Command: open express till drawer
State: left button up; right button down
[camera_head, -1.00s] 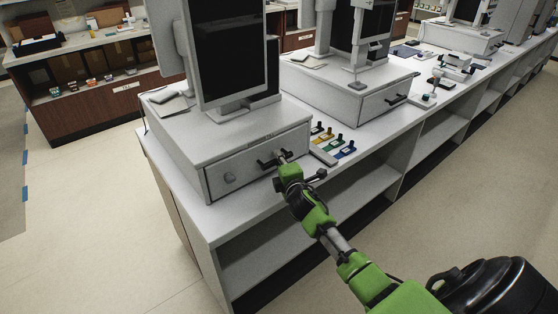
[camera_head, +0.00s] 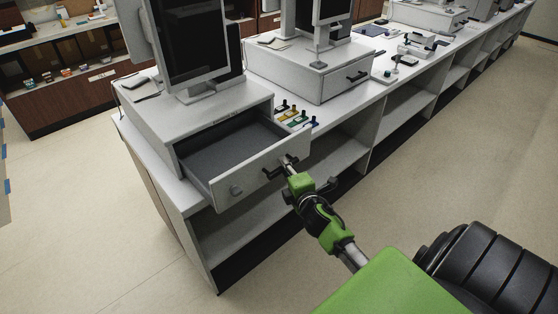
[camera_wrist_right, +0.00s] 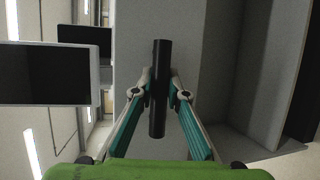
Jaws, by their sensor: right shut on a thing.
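The express till drawer (camera_head: 262,172) is pulled out from the nearer till cabinet (camera_head: 196,112), and its empty grey inside shows in the head view. A round lock sits on the left of its white front. My right gripper (camera_head: 288,166) is at the dark bar handle (camera_head: 271,173) on the drawer front. In the right wrist view the black handle (camera_wrist_right: 160,90) stands between the two fingers of the gripper (camera_wrist_right: 160,94), which are shut on it. The gripper hides part of the handle in the head view. My left gripper is not in view.
A monitor (camera_head: 188,40) stands on the till cabinet. Several coloured tags (camera_head: 293,115) lie on the counter right of the drawer. A second till with a shut drawer (camera_head: 345,83) stands behind. Open floor (camera_head: 450,150) lies to the right, and open shelves are below the counter.

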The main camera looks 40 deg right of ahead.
jog(key=shift+s, duration=0.75)
jog(key=c, duration=2.2)
grip_release()
jog(key=shift+c, duration=0.2)
jog(key=v, duration=1.2)
jog(key=shift+f, duration=0.1)
